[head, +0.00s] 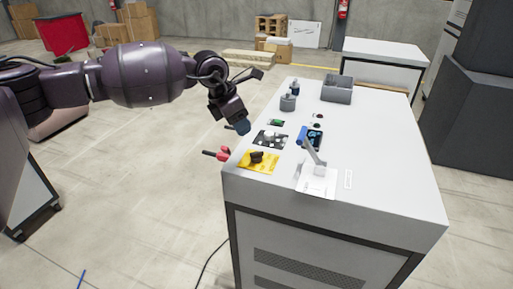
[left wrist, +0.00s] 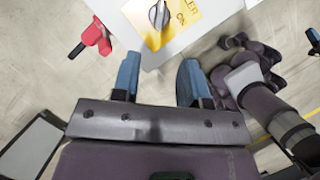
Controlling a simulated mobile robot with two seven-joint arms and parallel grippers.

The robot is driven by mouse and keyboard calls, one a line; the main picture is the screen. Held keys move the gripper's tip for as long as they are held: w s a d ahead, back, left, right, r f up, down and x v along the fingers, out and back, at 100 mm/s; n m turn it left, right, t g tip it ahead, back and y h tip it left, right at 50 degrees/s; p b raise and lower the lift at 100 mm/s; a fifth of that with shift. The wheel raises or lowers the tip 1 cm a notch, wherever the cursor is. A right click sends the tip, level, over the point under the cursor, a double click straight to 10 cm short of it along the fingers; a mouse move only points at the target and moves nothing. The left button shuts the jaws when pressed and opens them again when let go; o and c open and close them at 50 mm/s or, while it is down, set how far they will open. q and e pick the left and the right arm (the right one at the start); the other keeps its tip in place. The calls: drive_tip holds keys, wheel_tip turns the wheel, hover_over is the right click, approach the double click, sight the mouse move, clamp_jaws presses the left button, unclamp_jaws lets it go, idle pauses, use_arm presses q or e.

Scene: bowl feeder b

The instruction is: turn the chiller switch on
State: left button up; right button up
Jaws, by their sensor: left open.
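The chiller switch is a dark rotary knob (head: 257,157) on a yellow plate (head: 245,166) at the near left corner of the grey bench top. In the left wrist view the knob (left wrist: 158,14) sits at the top, on the yellow plate (left wrist: 184,14) with partly cut-off lettering ending in "LER" and the word "ON". Which position the knob points to I cannot tell. My left gripper (head: 240,126) is open and empty, beyond the knob in the head view and apart from it. Its two blue fingers (left wrist: 160,80) show spread in the left wrist view. My right gripper is not in view.
A red-handled part (head: 217,153) sticks out from the bench's left side, near the plate. A black-and-white patterned plate (head: 270,140), a white stand (head: 317,180), a blue-and-black device (head: 314,138) and a grey bin (head: 337,89) are on the bench. Its right side is clear.

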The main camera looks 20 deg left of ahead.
sight(256, 152)
use_arm(q)
drive_tip(key=b+x, duration=0.1)
drive_tip(key=x, duration=1)
drive_tip(key=shift+a, duration=0.1)
drive_tip(key=shift+c, duration=0.3)
clamp_jaws()
